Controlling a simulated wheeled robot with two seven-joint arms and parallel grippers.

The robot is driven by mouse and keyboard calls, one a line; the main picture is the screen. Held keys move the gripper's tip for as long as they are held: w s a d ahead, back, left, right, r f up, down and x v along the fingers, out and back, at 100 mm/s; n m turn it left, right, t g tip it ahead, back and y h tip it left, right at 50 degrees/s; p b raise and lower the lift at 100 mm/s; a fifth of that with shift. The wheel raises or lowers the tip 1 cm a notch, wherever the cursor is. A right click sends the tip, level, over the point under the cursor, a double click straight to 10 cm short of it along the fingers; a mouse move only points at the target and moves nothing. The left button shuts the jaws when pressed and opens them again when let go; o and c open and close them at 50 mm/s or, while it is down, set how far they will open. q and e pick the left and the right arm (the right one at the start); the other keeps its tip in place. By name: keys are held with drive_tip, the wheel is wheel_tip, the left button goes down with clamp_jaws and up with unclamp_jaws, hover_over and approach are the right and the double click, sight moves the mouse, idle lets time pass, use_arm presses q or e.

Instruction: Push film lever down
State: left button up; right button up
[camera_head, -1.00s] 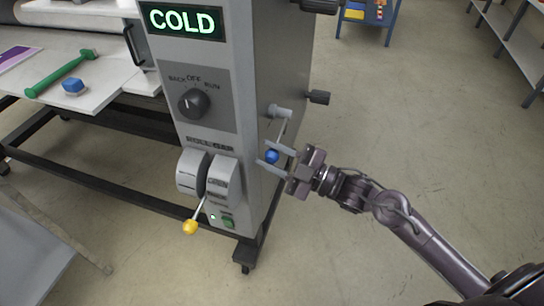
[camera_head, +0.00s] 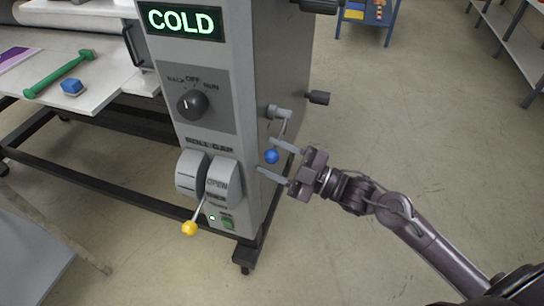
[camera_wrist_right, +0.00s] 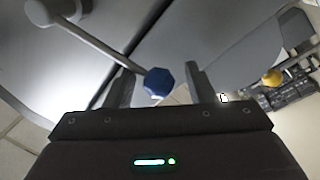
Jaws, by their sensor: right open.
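The film lever is a grey rod with a blue knob (camera_head: 271,156) on the right side of the grey machine. It runs down from a round pivot (camera_head: 279,112). My right gripper (camera_head: 268,158) is open, with its two fingers spread above and below the blue knob in the head view. My left gripper is not in view.
The machine front has a COLD display (camera_head: 181,22), a rotary knob (camera_head: 192,104) and a yellow-tipped lever (camera_head: 190,228). A black knob (camera_head: 319,97) sticks out above my right gripper. A table (camera_head: 75,90) holds a green tool and blue block.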

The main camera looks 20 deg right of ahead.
drive_tip(key=b+v, duration=0.1)
drive_tip(key=v, duration=0.6)
drive_tip(key=shift+s+d, duration=0.1)
drive_tip(key=shift+d, duration=0.05)
drive_tip(key=w+d+f+m+t+h, duration=0.15)
drive_tip(key=d+f+m+h, duration=0.3)
drive_tip(key=f, duration=0.45)
drive_tip(key=w+d+f+m+t+h, duration=0.1)
drive_tip(key=w+d+f+m+h, duration=0.15)
drive_tip(key=d+f, duration=0.4)
drive_tip(key=s+d+f+m+g+h, duration=0.1)
drive_tip(key=s+f+m+g+h, duration=0.15)
drive_tip(key=f, duration=0.75)
drive_tip(key=s+d+f+m+g+h, duration=0.1)
drive_tip(key=s+f+m+h, duration=0.2)
drive_tip(key=f, duration=0.7)
drive_tip(key=s+a+f+m+g+h, duration=0.15)
drive_tip(key=s+f+g, duration=0.35)
drive_tip(key=s+f, duration=0.85)
drive_tip(key=s+a+f+m+g, duration=0.1)
drive_tip(key=s+a+f+g, duration=0.2)
drive_tip(key=s+f, duration=0.3)
drive_tip(key=s+a+f+m+g+h, duration=0.1)
drive_tip(key=s+a+f+g, duration=0.2)
drive_tip(key=s, duration=0.9)
wheel_tip(320, 180, down, 3)
drive_tip(key=shift+s+a+f, duration=0.15)
drive_tip(key=shift+s+a, duration=0.15)
drive_tip(key=shift+a, duration=0.35)
